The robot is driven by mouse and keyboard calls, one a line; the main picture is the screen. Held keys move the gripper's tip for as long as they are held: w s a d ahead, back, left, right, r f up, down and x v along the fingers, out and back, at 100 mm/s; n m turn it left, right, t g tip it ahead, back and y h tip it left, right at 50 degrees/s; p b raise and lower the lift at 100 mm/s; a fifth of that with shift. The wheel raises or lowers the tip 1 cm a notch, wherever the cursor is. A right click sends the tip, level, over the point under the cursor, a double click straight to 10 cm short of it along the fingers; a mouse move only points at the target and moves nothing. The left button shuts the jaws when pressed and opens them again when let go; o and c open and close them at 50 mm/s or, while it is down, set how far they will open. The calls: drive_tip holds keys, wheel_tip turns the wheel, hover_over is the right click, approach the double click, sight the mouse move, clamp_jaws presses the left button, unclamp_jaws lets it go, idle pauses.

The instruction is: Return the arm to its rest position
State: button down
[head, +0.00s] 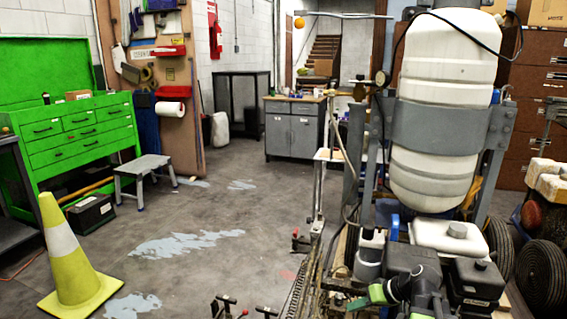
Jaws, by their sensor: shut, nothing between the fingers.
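I cannot make out my arm or my gripper in the head view. The line striper (397,255) fills the right side. Its large white ribbed tank (440,75) stands upright in a grey band (436,128). A smaller white container (447,240) sits below the tank, behind dark engine-like parts (478,285). Dark parts with green pieces (378,294) show at the bottom edge, and I cannot tell exactly what they are.
A yellow cone (72,255) stands at the lower left, before a green tool cabinet (85,138) and a grey step stool (143,170). A grey workbench (293,128) stands at the back. Open floor (225,205) with pale paint patches lies between cone and striper.

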drive_tip(key=s+a+f+n+g+h, duration=0.1)
drive_tip(key=s+a+f+g+h, duration=0.15)
drive_tip(key=a, duration=0.55)
drive_tip(key=s+a+f+n+g+h, duration=0.1)
drive_tip(key=s+a+f+g+h, duration=0.15)
drive_tip(key=a, duration=0.55)
drive_tip(key=s+d+f+m+h, duration=0.1)
drive_tip(key=d+m+h, duration=0.15)
drive_tip(key=d, duration=0.35)
wheel_tip(320, 180, up, 29)
drive_tip(key=m+p, duration=0.1)
drive_tip(key=p, duration=2.8)
drive_tip(key=shift+m, duration=0.25)
